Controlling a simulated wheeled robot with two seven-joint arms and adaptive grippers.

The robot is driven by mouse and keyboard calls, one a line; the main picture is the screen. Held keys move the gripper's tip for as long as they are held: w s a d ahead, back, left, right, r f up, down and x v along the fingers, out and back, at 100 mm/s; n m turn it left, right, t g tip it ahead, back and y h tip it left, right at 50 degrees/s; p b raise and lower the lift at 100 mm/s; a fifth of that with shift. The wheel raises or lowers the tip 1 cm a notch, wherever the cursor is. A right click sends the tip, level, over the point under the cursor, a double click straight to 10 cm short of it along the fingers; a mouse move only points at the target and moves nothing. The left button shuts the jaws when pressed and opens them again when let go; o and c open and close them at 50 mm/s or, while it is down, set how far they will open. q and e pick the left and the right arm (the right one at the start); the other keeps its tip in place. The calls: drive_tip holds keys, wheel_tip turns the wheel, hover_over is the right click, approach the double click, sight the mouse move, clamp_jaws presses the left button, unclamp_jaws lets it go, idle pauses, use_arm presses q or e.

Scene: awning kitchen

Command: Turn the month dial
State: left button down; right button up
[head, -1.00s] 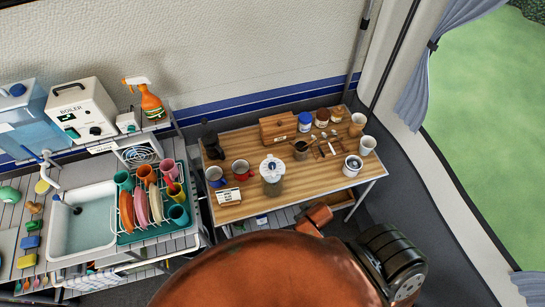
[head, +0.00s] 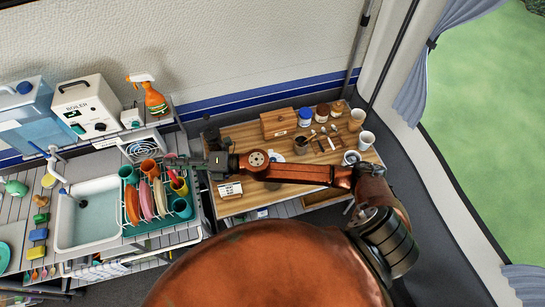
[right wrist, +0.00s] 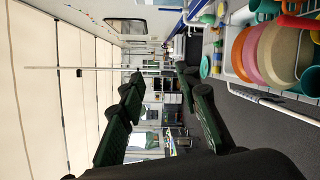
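I cannot pick out a month dial for certain. A small block with a white printed face (head: 230,190) stands at the front left of the wooden table, and its print is too small to read. A pale canister (head: 275,160) behind my arm is mostly hidden. My right gripper (head: 178,161) reaches left across the table to the dish rack's right edge, above the rack and cups. In the right wrist view its two dark fingers (right wrist: 163,85) stand apart with nothing between them. My left gripper is not in view.
The wooden table (head: 235,207) holds jars, a wooden box (head: 279,122) and white cups (head: 366,140) at the back and right. The teal dish rack (head: 150,226) holds plates and cups beside the sink (head: 88,220). A boiler (head: 86,105) and spray bottle (head: 153,98) stand behind.

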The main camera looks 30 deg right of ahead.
wheel_tip(320, 180, down, 5)
drive_tip(key=s+n+g, duration=0.3)
drive_tip(key=n+g, duration=0.2)
drive_tip(key=n, duration=0.1)
drive_tip(key=n+g+h, duration=0.4)
drive_tip(key=n+h, duration=0.3)
drive_tip(key=h, duration=0.8)
hover_over(273, 159)
drive_tip(key=f, duration=1.2)
drive_tip(key=shift+s+a+p, duration=0.1)
drive_tip(key=shift+a+p, duration=0.2)
drive_tip(key=shift+a, duration=0.05)
drive_tip(key=f, duration=0.2)
drive_tip(key=f+p, duration=0.1)
drive_tip(key=f, duration=0.1)
drive_tip(key=f+p, duration=0.1)
drive_tip(key=f, duration=0.1)
drive_tip(key=shift+d+f, duration=0.2)
drive_tip(key=shift+d, duration=0.05)
drive_tip(key=shift+f, duration=0.65)
drive_tip(key=shift+c, duration=0.6)
